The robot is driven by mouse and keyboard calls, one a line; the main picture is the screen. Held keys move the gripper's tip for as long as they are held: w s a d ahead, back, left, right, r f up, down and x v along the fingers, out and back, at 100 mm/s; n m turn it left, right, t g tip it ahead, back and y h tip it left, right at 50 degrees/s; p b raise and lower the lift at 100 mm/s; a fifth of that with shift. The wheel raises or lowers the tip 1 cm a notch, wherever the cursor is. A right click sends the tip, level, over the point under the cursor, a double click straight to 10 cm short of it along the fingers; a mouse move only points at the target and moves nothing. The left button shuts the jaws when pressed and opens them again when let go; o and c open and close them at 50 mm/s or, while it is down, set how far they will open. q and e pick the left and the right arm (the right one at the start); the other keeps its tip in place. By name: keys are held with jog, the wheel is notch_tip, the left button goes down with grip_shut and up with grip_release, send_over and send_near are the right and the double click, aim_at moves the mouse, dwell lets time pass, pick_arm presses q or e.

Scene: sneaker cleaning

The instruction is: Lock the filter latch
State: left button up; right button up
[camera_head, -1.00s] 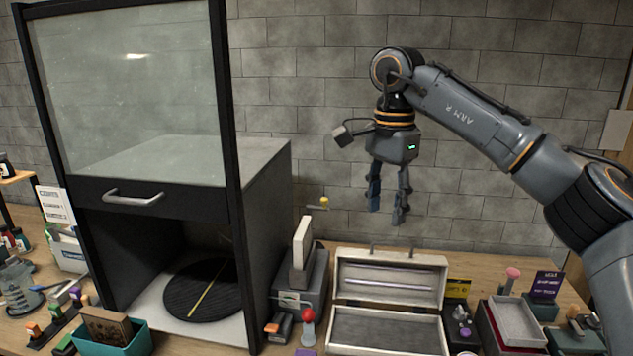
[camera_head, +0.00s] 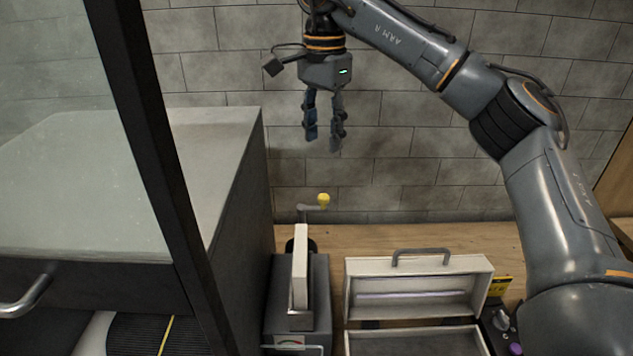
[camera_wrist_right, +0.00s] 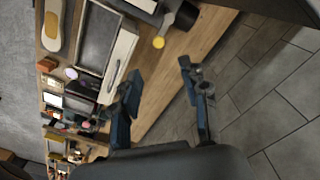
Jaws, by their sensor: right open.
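A grey box unit (camera_head: 270,310) stands on the bench beside the booth, with a white upright panel (camera_head: 300,268) in its top. Behind the panel, a short grey crank arm with a yellow knob (camera_head: 323,199) sticks out to the right; I take it for the filter latch. My right gripper (camera_head: 323,143) is open and empty, pointing down. In the head view it appears above the yellow knob, apart from it. In the right wrist view the knob (camera_wrist_right: 158,42) shows beyond the gap between my open fingertips (camera_wrist_right: 160,70). My left gripper is out of view.
The booth (camera_head: 235,190), with its dark frame and glass front, stands close on the left. An open white case (camera_head: 480,282) with a grey handle lies to the right of the unit. A brick wall (camera_head: 420,150) is behind the bench. Bare wood (camera_head: 400,238) shows behind the case.

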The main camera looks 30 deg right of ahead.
aim_at(324, 196)
notch_tip(324, 196, down, 11)
jog(key=shift+s+p, duration=0.1)
jog(key=shift+p, duration=0.6)
jog(key=shift+s+f, duration=0.1)
jog(key=shift+f, duration=0.5)
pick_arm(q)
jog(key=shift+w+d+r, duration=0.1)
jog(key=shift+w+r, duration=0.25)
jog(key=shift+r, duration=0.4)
pick_arm(e)
jog(key=shift+f, duration=0.15)
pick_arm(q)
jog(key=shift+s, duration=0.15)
pick_arm(e)
grip_shut()
